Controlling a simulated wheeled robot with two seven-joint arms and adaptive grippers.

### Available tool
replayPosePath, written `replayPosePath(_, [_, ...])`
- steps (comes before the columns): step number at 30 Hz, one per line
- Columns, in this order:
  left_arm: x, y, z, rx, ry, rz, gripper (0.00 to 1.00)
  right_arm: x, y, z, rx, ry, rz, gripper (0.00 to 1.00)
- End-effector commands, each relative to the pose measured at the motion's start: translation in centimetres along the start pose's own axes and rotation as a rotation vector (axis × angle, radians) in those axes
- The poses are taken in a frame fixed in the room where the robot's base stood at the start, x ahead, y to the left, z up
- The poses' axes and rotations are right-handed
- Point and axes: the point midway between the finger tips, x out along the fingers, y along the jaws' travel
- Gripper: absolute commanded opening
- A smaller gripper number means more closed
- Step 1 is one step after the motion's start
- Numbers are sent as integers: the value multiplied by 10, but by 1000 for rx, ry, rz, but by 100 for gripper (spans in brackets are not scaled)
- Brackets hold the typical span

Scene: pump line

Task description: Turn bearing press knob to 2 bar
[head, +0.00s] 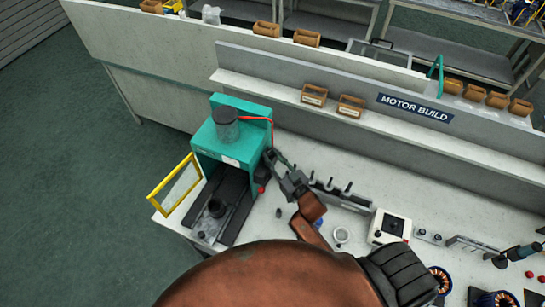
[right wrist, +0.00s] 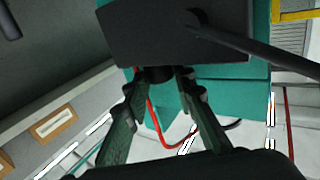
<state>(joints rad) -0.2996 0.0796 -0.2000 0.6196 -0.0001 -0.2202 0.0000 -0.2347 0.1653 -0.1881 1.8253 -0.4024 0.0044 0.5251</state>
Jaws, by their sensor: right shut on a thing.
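The teal bearing press (head: 255,158) stands at the left end of the bench. It also shows behind the fingers in the right wrist view (right wrist: 255,95). My right gripper (head: 271,160) is at the right side of the press. In the right wrist view its two fingertips (right wrist: 160,80) close around a small black knob (right wrist: 158,74), below a dark grey box-like part (right wrist: 180,35). The knob is mostly hidden by the fingers, and I cannot read its setting. My left gripper is not in view.
A yellow-framed guard (head: 176,189) stands open at the press's left front. A red hose (head: 258,117) loops down the press's right side. A pin rack (head: 343,196), a white control box (head: 390,227) and small parts stand to the right. A grey wall runs behind the bench.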

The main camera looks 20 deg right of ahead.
Motion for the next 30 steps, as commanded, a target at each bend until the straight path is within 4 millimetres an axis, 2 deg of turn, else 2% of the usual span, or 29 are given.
replayPosePath(1, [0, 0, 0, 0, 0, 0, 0, 0, 0, 0, -1, 1, 0, 0])
replayPosePath(2, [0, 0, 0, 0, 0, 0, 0, 0, 0, -1, -1, 1, 0, 26])
replayPosePath(9, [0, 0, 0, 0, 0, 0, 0, 0, 0, 0, 0, 1, 0, 41])
replayPosePath(30, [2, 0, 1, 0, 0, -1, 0, 0, 2, 0, -5, -1, -53, 41])
